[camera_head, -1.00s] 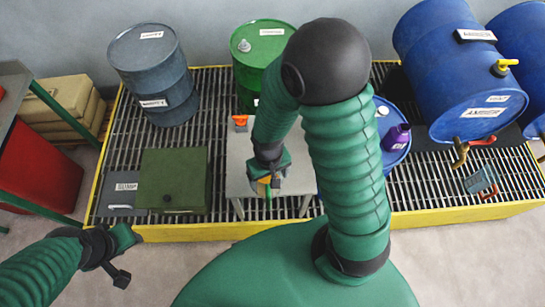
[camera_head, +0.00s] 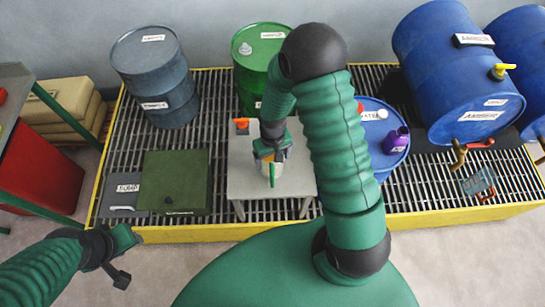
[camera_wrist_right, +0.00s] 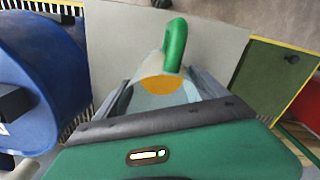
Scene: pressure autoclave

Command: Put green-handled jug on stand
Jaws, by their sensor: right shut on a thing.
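The jug (camera_head: 273,172) is pale, with a green handle. My right gripper (camera_head: 270,152) is shut on it, over the grey stand (camera_head: 240,180). In the right wrist view, the jug's green handle (camera_wrist_right: 175,45) and its orange-yellow contents (camera_wrist_right: 165,87) show between the two grey fingers. The stand's pale top (camera_wrist_right: 108,45) shows around it. I cannot tell whether the jug's base touches the stand. My left gripper (camera_head: 124,258) is away at the lower left, near the floor side of the yellow edge; its jaw opening is unclear.
An orange-topped item (camera_head: 241,124) is at the stand's back left. A green box (camera_head: 175,180) stands left of the stand. A blue drum with a purple bottle (camera_head: 396,140) is to the right. Green (camera_head: 248,75) and grey-blue (camera_head: 153,75) drums stand behind on the yellow-edged grating.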

